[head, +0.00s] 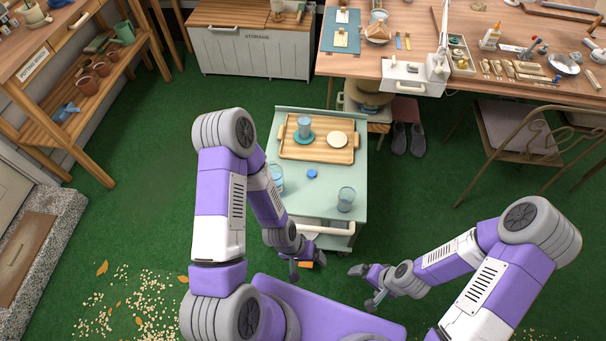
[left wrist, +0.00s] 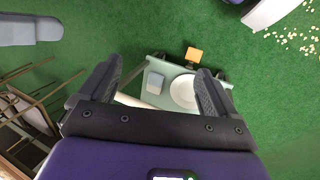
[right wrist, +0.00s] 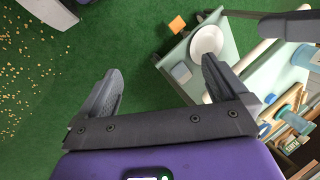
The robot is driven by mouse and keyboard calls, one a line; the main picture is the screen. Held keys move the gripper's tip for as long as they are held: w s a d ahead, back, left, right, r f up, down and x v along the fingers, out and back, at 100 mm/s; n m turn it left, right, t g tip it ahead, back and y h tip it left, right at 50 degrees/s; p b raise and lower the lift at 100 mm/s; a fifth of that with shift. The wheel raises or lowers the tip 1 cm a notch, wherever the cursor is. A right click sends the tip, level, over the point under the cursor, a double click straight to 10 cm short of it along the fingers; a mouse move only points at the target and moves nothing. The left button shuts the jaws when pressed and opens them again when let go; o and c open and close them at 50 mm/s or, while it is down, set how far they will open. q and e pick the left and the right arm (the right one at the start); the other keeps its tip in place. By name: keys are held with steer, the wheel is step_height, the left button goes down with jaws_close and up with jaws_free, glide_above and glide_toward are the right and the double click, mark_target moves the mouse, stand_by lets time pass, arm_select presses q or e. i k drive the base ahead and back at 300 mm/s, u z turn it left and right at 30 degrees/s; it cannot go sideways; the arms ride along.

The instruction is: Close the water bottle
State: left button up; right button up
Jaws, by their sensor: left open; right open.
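A teal cart (head: 325,211) stands in front of me. A translucent blue vessel (head: 276,178), likely the water bottle, stands at its left edge, partly hidden by my left arm; its top cannot be made out. A small blue cap (head: 312,173) lies on the cart top just right of it, and also shows in the right wrist view (right wrist: 264,130). My left gripper (head: 306,266) is open and empty in front of the cart, below its top. My right gripper (head: 369,287) is open and empty to the right of it, also away from the cart top.
A clear glass (head: 346,199) stands near the cart's right edge. Behind is a wooden tray (head: 290,150) with a blue tumbler (head: 304,127) on a teal coaster and a round pale disc (head: 337,140). A white bowl (right wrist: 206,42) sits on the lower shelf. Green floor surrounds the cart.

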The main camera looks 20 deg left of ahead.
mark_target(276, 172)
steer(key=z, duration=2.75)
steer(key=k, duration=0.9)
steer(key=u, duration=1.5)
steer(key=i, duration=0.5)
